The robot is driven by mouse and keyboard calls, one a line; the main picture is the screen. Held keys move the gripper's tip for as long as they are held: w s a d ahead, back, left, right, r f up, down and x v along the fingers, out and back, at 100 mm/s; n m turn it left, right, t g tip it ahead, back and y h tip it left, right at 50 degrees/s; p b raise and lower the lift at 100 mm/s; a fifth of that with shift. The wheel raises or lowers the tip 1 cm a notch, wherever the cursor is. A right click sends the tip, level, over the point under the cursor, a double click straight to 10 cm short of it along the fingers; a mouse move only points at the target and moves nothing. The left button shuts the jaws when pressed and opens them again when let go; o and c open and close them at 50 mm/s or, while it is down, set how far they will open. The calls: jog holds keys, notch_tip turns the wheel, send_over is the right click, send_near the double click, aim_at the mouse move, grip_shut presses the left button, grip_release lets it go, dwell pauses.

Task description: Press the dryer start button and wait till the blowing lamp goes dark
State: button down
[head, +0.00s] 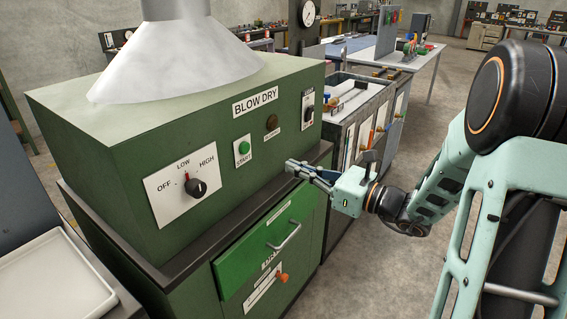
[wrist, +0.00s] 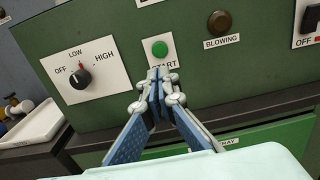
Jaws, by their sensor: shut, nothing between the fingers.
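The green blow-dry machine (head: 165,135) stands at the left in the head view. Its green start button (head: 244,148) sits on a white START plate; it also shows in the wrist view (wrist: 160,48). The blowing lamp (head: 272,122) is right of the button and looks dark brown, unlit; it also shows in the wrist view (wrist: 219,23). My gripper (head: 290,164) is shut and empty, in front of the panel, right of and below the button. In the wrist view my shut fingertips (wrist: 156,74) appear just below the button, covering part of the START label. A gap shows between fingers and panel in the head view.
A knob (head: 196,188) with OFF, LOW and HIGH marks points near LOW. A green drawer (head: 270,245) with a handle is below. A second switch (head: 308,112) is at the panel's right. A white tray (head: 50,280) lies at left.

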aim_at(246, 149)
jog(key=x, duration=1.2)
jog(key=shift+w+a, duration=0.1)
jog(key=shift+a, duration=0.1)
